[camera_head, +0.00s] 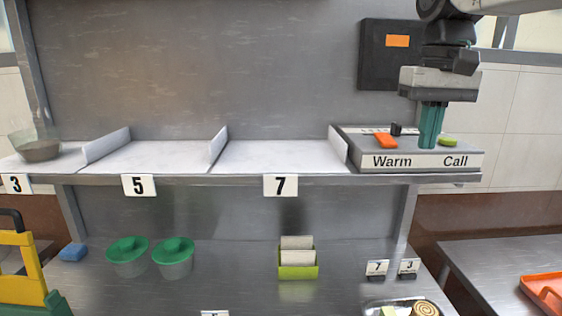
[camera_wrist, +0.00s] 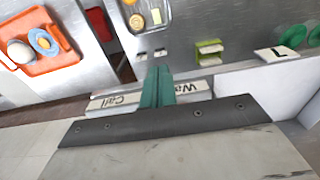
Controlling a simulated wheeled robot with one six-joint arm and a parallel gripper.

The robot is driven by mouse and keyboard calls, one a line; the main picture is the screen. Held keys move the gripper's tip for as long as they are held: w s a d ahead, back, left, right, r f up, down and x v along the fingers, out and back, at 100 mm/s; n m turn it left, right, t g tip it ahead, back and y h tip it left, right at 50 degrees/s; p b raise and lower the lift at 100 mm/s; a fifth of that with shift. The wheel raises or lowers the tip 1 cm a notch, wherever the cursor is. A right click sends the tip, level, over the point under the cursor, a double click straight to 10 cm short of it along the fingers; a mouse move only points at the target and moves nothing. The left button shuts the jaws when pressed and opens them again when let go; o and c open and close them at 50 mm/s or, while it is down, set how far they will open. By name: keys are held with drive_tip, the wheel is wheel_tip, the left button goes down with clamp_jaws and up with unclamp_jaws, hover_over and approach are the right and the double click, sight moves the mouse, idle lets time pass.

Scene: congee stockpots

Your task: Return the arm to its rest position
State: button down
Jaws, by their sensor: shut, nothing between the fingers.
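My gripper (camera_head: 431,127) has teal fingers pointing down, at the right end of the upper shelf. The fingers are shut with nothing between them. They are in front of or over the control box (camera_head: 422,162) marked "Warm" and "Call", between an orange button (camera_head: 386,141) and a yellow-green button (camera_head: 448,142). I cannot tell whether the fingertips touch the box. In the wrist view my gripper (camera_wrist: 158,75) shows its closed teal fingers over the box label (camera_wrist: 115,100).
The shelf has bays marked 5 (camera_head: 139,186) and 7 (camera_head: 280,186), both empty. A bowl (camera_head: 40,148) stands in bay 3. Below are green-lidded tubs (camera_head: 173,262), a card holder (camera_head: 298,272) and a tray (camera_head: 372,308). An orange tray (camera_head: 545,287) lies at right. A dark panel (camera_head: 375,70) is behind my arm.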

drive_tip(key=s+d+f+t, duration=0.1)
drive_tip(key=s+f, duration=1.8)
drive_tip(key=s, duration=0.1)
drive_tip(key=shift+s+d+f, duration=0.2)
